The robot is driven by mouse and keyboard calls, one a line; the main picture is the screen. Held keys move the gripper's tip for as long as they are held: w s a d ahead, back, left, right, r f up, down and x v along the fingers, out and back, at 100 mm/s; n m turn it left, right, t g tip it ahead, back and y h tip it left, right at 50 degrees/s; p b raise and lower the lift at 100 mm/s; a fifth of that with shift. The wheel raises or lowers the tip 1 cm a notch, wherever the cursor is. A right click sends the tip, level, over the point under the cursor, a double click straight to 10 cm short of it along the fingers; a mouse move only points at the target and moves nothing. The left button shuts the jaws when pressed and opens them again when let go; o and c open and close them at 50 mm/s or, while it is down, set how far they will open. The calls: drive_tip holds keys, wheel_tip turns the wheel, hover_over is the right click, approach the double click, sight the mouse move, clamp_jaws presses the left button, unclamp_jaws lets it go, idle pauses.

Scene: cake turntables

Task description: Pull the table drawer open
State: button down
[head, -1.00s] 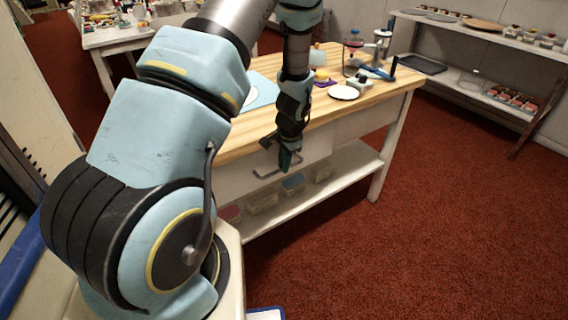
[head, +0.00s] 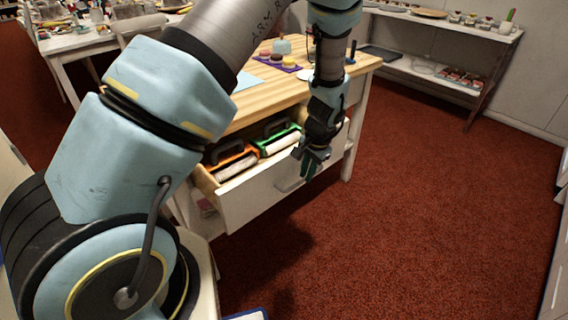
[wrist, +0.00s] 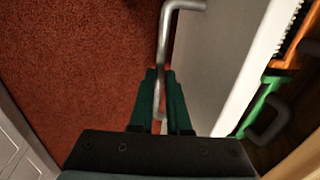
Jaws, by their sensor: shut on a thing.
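The white table drawer (head: 262,190) stands pulled out from under the wooden tabletop in the head view. Its front board also shows in the wrist view (wrist: 222,60). My gripper (head: 308,164) is at the drawer front, on the outer side. In the wrist view my gripper (wrist: 160,75) has its green fingers shut on the grey metal drawer handle (wrist: 167,35). Part of the handle is hidden behind the fingers.
Inside the drawer lie an orange-framed tool (head: 234,160) and a green-framed tool (head: 278,140). Cupcakes on a purple mat (head: 285,64) stand on the tabletop. A shelf unit (head: 440,70) is at the back right. Red carpet (head: 420,210) in front is clear.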

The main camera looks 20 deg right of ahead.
drive_tip(key=s+d, duration=0.3)
drive_tip(key=s, duration=0.4)
drive_tip(key=shift+s+d, duration=0.35)
drive_tip(key=c, duration=0.9)
unclamp_jaws()
drive_tip(key=r, duration=0.3)
drive_tip(key=s+r, duration=0.1)
drive_tip(key=r, duration=0.3)
drive_tip(key=d+r+b, duration=0.1)
drive_tip(key=r, duration=0.2)
drive_tip(key=shift+s+r, duration=0.3)
drive_tip(key=shift+s, duration=0.1)
